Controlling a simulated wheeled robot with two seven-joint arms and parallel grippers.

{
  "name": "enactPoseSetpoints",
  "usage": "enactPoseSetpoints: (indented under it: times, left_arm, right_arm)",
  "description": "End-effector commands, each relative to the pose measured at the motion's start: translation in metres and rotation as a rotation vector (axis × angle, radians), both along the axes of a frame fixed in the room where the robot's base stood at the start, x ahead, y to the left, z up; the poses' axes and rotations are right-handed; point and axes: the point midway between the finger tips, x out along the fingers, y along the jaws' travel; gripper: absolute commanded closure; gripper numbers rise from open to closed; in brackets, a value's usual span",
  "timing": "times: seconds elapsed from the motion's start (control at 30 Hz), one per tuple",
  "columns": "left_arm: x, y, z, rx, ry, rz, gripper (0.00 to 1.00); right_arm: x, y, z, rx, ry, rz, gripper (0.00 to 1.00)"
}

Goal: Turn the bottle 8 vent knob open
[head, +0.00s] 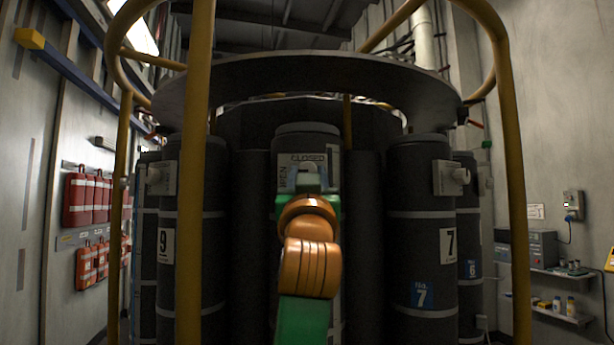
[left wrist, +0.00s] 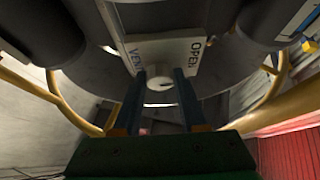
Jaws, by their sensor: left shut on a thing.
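The middle dark bottle (head: 308,140) stands between the bottles marked 9 and 7; its own number is hidden behind my arm. Its pale vent plate (head: 318,160) reads CLOSED along the top and OPEN down the left side. The round white vent knob (left wrist: 160,83) shows in the left wrist view in front of the plate, with VENT and OPEN lettering behind it. My left gripper (head: 308,180) is at the plate; in the wrist view its two dark fingers (left wrist: 161,95) stand on either side of the knob, shut on it. I cannot tell where the knob points. My right gripper is not in view.
Bottle 9 (head: 168,275) and bottle 7 (head: 422,275) stand close on either side, each with a vent plate and knob. Yellow rails (head: 195,200) rise in front, left and right. A grey ring plate (head: 310,78) overhangs the bottles. A shelf (head: 560,310) is at right.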

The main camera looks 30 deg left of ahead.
Motion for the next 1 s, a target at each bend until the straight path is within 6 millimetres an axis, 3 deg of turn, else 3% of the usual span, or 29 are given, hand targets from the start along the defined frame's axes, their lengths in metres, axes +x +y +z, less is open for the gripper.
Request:
enactPoseSetpoints:
  times: [0.47,0.5,0.6,0.87,1.0]
  left_arm:
    - [-0.001,-0.001,0.002,-0.009,-0.014,-0.001,1.00]
    - [-0.001,-0.001,0.002,-0.009,-0.014,-0.001,0.56]
    - [-0.001,0.000,0.002,-0.009,-0.012,0.000,0.29]
    - [-0.001,0.000,0.001,-0.009,-0.011,0.000,0.29]
    - [-0.013,-0.009,-0.014,-0.009,-0.015,-0.002,0.29]
  right_arm:
    - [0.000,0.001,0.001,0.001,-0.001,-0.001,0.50]
    - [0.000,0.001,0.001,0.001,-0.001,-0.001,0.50]
    - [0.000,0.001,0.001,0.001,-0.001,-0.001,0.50]
    - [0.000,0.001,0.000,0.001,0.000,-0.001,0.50]
    - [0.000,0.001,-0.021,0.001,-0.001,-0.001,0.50]
